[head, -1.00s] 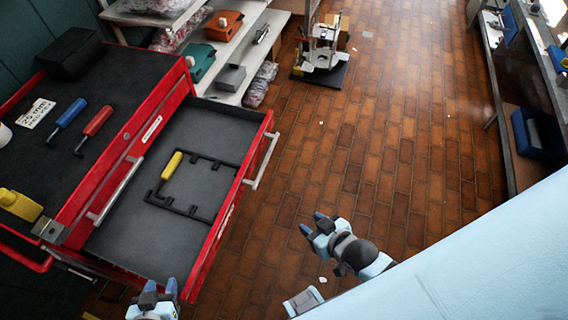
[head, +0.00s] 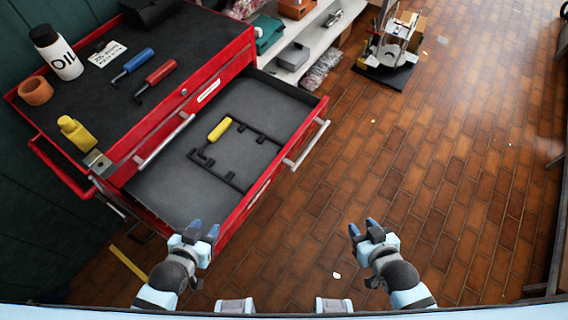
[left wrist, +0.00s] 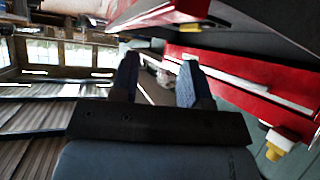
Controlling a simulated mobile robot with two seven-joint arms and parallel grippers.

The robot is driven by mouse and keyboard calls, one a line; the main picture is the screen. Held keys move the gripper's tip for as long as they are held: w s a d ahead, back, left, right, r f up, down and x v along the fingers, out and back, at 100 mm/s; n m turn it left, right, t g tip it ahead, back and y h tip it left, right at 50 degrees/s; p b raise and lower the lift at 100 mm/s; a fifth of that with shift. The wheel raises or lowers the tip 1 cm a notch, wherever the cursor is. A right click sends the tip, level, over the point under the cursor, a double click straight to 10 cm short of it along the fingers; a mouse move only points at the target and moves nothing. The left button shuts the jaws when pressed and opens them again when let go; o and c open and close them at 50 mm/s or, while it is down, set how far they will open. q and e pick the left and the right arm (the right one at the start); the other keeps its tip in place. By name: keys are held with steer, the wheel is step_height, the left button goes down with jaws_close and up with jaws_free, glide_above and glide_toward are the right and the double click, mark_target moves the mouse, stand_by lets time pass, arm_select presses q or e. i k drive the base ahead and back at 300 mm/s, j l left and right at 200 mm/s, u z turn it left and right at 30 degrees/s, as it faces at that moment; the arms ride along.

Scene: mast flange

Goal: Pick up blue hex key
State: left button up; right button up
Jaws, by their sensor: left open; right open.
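The blue hex key (head: 138,60) lies on the black top of the red tool cabinet, left of a red hex key (head: 160,72). My left gripper (head: 202,231) is open and empty, in front of the drawer's near corner and well short of the blue hex key. In the left wrist view its two fingers (left wrist: 158,80) stand apart with nothing between them. My right gripper (head: 365,230) is open and empty over the brick floor, right of the drawer.
The open drawer (head: 165,195) juts out between my left gripper and the cabinet top (head: 105,95). An oil bottle (head: 62,62), an orange-brown cup (head: 36,91), a label card (head: 107,54) and a yellow bottle (head: 76,132) stand or lie on the top.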

mark_target(143, 56)
steer(key=k, duration=0.15)
steer(key=i+l, duration=0.15)
steer(key=l, duration=0.2)
steer(key=i+u, duration=0.1)
steer(key=u, duration=0.25)
steer(key=l+u, duration=0.15)
steer(key=u, duration=0.25)
steer(key=i+l+u, duration=0.1)
steer(key=u, duration=0.25)
